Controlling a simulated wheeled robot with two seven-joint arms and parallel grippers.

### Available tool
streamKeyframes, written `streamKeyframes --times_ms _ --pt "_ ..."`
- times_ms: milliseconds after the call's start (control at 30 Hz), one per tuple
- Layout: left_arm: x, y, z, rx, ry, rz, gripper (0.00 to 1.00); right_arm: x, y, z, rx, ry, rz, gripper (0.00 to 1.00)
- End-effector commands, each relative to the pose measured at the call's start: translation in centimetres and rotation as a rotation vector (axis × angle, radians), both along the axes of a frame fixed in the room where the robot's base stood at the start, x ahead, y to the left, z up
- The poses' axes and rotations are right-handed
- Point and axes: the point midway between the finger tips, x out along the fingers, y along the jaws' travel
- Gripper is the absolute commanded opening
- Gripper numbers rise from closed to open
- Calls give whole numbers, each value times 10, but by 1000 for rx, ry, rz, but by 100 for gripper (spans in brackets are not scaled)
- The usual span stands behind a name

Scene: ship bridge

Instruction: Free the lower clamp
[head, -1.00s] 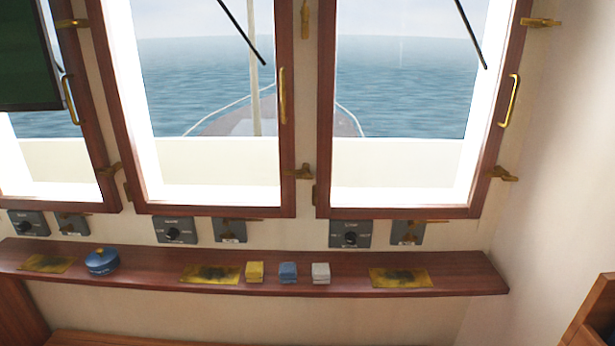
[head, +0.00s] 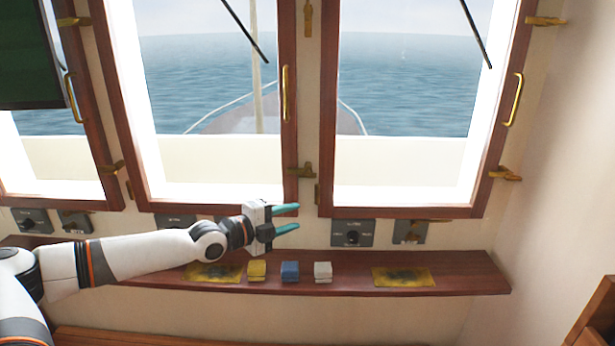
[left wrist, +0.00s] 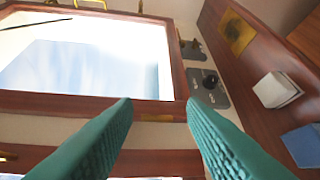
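My left gripper (head: 297,217) comes in from the left and reaches in front of the sill between the two windows. Its teal fingers are apart with nothing between them; they also show in the left wrist view (left wrist: 159,103). A brass lower clamp (head: 303,171) sits on the post between the windows, just above the fingertips and apart from them. Another lower clamp (head: 505,174) is at the right side of the right window (head: 405,211), and one more (head: 114,168) is at the left. Which one the task means, I cannot tell. My right gripper is not in view.
A knob panel (head: 352,233) is right of the gripper. Brass handles (head: 514,99) stick out from the window frames.

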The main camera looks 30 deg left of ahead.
Motion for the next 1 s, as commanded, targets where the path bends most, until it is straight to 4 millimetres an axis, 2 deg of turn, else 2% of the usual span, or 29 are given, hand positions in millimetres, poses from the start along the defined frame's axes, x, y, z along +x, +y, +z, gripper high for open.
streamKeyframes --times_ms 33,100,233,367,800,1000 --pt "2 22 20 29 -53 36 38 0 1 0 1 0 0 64" --pt "3 40 38 51 -105 69 38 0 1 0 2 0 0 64" --pt "5 54 53 68 -147 95 38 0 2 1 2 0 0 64" --pt "16 52 55 64 -149 96 38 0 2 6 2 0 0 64" --pt "83 34 56 65 -147 95 38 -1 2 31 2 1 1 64" --pt "108 28 54 65 -145 94 38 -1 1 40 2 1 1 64"
